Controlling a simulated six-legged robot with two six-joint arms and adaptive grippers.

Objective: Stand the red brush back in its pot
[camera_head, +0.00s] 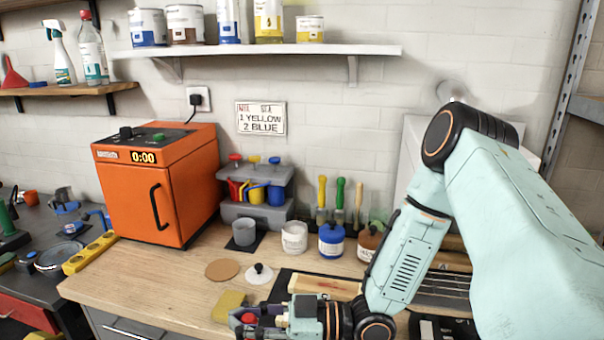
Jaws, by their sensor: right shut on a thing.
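My right gripper (258,320) is low at the front edge of the bench and is shut. A rounded red end (249,317) shows at its fingers and looks like part of the red brush; the rest of it is hidden by the fingers. Brushes with yellow (322,192), green (340,192) and tan (358,200) handles stand upright at the back of the bench, in small pots that are hard to make out. My right arm passes close to the right of them. I cannot tell which pot is the red brush's. My left gripper is out of view.
A white jar (294,238), a blue jar (331,240) and a brown jar (369,243) stand before the brushes. A grey cup (244,232), cork disc (222,270), white lid (260,273) and yellow sponge (229,306) lie nearby. An orange oven (160,185) stands left. The bench's front left is clear.

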